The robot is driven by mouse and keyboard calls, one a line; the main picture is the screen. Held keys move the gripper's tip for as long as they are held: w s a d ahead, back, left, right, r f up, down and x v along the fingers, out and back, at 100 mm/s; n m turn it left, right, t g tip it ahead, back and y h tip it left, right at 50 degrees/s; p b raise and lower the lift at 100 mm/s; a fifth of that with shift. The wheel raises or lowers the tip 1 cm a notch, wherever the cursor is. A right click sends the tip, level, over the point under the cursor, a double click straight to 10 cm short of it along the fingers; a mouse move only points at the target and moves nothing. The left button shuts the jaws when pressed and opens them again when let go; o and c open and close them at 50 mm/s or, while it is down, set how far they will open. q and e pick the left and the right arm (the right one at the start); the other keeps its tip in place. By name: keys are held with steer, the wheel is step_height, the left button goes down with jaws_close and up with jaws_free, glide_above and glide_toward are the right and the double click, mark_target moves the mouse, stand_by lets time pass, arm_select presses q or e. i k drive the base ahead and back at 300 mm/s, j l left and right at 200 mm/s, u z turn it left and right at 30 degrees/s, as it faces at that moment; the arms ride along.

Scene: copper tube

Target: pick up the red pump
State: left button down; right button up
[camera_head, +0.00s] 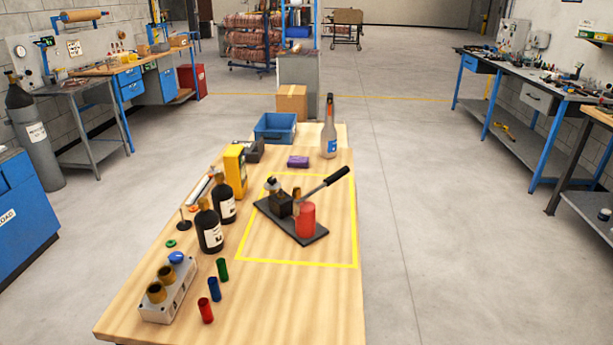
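The red pump (306,220) stands inside the yellow outline on the wooden table (300,310). It has a red cylinder, a dark flat base and metal fittings at its left. Its long lever with a black grip (338,176) slants up to the right. Neither of my grippers is in view, and nothing touches the pump.
Two dark bottles (209,230) and a yellow box (235,165) stand left of the outline. A grey block with brass fittings (168,292) and several coloured cylinders (214,289) are at the front left. Behind are a purple block (298,162), a bottle (329,138) and a blue bin (275,129).

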mark_target(297, 220)
steer(key=z, duration=0.7)
steer(key=i+l, duration=0.2)
steer(key=l, duration=0.25)
steer(key=i+l+z, duration=0.1)
steer(key=l, duration=0.3)
steer(key=i+l, duration=0.25)
steer(key=l, duration=0.15)
steer(key=i+l+z, duration=0.1)
steer(key=l, duration=0.35)
steer(key=i+l+u, duration=0.25)
steer(key=i, duration=0.25)
steer(key=i+l+u, duration=0.2)
steer(key=i, duration=0.3)
steer(key=i+u, duration=0.75)
steer(key=i+l+u, duration=0.1)
steer(key=i+u, duration=0.15)
steer(key=u, duration=0.15)
steer(key=i+l+u, duration=0.55)
steer(key=u, duration=0.2)
steer(key=i+l+u, duration=0.2)
steer(key=u, duration=0.2)
steer(key=i+l+u, duration=0.15)
steer(key=l+u, duration=0.25)
steer(key=i+l+u, duration=0.1)
steer(key=l+u, duration=0.55)
steer(key=l, duration=0.15)
steer(key=l+u, duration=0.25)
steer(key=l, duration=0.2)
steer(key=i, duration=0.05)
